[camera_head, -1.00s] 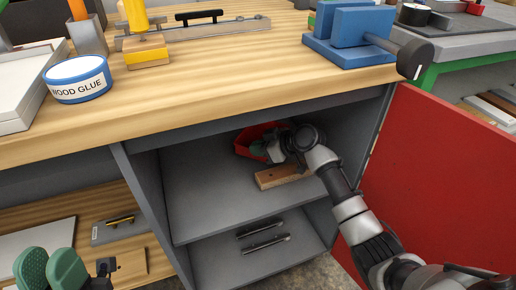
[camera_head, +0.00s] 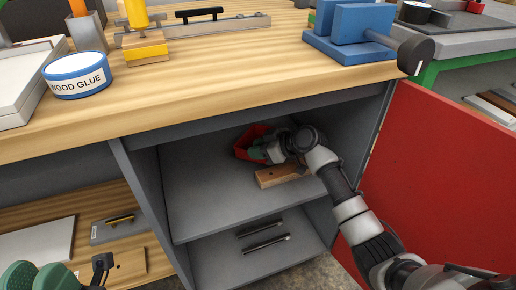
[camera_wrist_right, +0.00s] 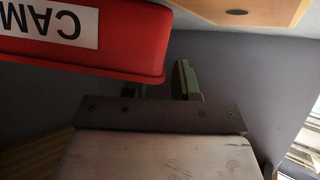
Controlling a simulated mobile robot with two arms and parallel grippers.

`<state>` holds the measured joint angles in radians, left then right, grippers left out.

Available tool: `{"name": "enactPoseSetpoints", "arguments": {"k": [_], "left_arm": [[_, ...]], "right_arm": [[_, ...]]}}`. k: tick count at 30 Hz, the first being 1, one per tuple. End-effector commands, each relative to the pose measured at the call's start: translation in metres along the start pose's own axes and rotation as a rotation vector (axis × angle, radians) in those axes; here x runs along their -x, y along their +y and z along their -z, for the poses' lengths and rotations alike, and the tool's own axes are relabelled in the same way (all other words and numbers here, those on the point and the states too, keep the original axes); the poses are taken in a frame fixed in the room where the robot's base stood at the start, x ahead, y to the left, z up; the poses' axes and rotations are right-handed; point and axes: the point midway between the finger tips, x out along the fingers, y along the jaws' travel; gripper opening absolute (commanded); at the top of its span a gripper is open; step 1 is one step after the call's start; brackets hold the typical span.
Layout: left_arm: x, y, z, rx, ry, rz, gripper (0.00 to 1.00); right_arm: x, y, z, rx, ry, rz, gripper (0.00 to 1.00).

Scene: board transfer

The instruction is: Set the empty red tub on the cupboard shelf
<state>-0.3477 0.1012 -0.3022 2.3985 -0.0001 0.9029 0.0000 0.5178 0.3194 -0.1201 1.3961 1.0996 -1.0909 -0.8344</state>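The red tub (camera_head: 243,146) stands at the back of the cupboard's upper shelf (camera_head: 200,205), partly hidden by my right gripper. Its red wall and white label also fill the upper left of the right wrist view (camera_wrist_right: 120,45). My right gripper (camera_head: 262,152) is inside the cupboard at the tub's right side. In the right wrist view its green fingers (camera_wrist_right: 163,88) are apart with grey showing between them; one is partly hidden behind the tub. My left gripper (camera_head: 36,278) is at the lower left, away from the tub and partly cut off; its opening is unclear.
A wooden block (camera_head: 280,175) lies on the shelf just in front of the tub. The red cupboard door (camera_head: 440,180) stands open at the right. Dark-handled tools (camera_head: 264,243) lie on the lower level. The workbench top (camera_head: 220,75) overhangs the cupboard.

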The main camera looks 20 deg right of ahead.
Motion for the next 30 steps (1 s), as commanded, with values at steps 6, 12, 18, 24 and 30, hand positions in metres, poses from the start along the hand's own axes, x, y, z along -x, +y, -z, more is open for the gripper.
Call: {"name": "enactPoseSetpoints", "arguments": {"k": [6, 12, 18, 24, 30], "left_arm": [[0.0, 0.0, -0.001, -0.001, -0.002, 0.0, 0.28], [-0.005, -0.003, -0.011, -0.011, -0.089, 0.005, 0.28], [-0.006, -0.006, -0.037, -0.021, -0.295, 0.008, 0.28], [0.002, -0.01, -0.065, -0.033, -0.523, 0.014, 0.28], [0.017, -0.015, -0.087, -0.044, -0.737, 0.023, 0.28]], "right_arm": [[-0.003, -0.002, -0.006, -0.011, -0.009, 0.007, 0.28], [0.001, -0.002, 0.001, -0.011, -0.008, 0.008, 0.28], [0.025, -0.001, 0.007, -0.008, -0.007, 0.002, 0.28], [0.059, 0.0, 0.009, -0.005, -0.006, 0.001, 0.28], [0.092, 0.0, 0.009, -0.003, -0.005, 0.002, 0.28]]}}
